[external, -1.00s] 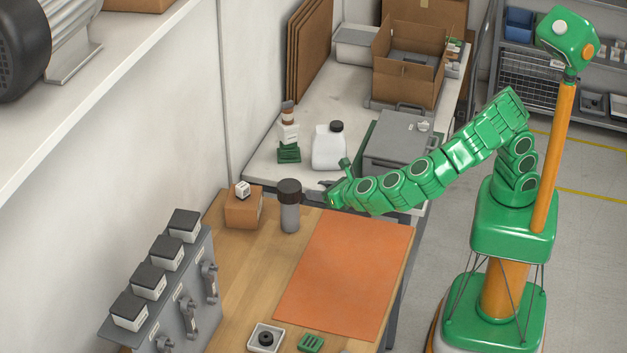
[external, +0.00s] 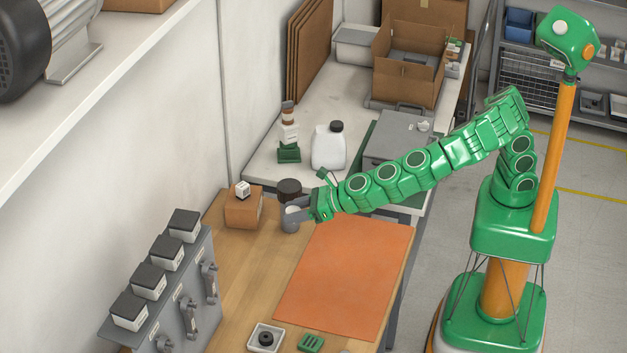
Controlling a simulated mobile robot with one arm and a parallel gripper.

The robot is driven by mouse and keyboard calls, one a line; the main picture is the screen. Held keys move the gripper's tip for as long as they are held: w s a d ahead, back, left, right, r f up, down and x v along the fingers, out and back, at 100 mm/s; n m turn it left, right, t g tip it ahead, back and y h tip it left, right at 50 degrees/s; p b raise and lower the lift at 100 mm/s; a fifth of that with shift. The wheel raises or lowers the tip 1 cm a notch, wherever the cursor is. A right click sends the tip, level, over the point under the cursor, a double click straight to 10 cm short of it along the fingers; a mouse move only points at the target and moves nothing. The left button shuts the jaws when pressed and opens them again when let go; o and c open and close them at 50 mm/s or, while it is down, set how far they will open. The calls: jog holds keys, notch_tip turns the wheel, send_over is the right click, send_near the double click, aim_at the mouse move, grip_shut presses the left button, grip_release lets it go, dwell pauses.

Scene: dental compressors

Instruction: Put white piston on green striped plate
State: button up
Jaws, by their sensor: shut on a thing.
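My gripper (external: 293,214) is at the far left part of the wooden table, at the dark-capped grey cylinder (external: 289,187). Its fingers are shut on a pale, rounded thing (external: 292,210) just below the dark cap in the picture. I cannot tell whether this is the white piston or part of the grey cylinder, as the fingers and wrist overlap it. A small green piece with dark stripes (external: 311,342) lies at the near edge of the picture, beyond the orange mat's near end. It may be the green striped plate.
An orange mat (external: 345,280) lies flat and bare on the table (external: 245,290). A small brown box (external: 243,210) with a white cube on top stands left of my gripper. A white square tray (external: 266,338) holds a black ring. A grey rack (external: 165,300) stands at the left.

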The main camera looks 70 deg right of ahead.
jog(key=s+a+n+g+y, duration=1)
jog(key=s+a+n+g, duration=0.1)
jog(key=s+a+n, duration=0.2)
jog(key=shift+s+a+r, duration=0.15)
jog(key=shift+a+r, duration=0.05)
jog(key=shift+a, duration=0.55)
jog(key=s+n+g, duration=0.2)
jog(key=s, duration=0.1)
jog(key=s+n+g, duration=0.2)
jog(key=s, duration=0.2)
jog(key=shift+d+f+g, duration=0.15)
jog(key=shift+d+g, duration=0.05)
jog(key=shift+g, duration=0.1)
send_over(311, 341)
jog(key=shift+f, duration=9.05)
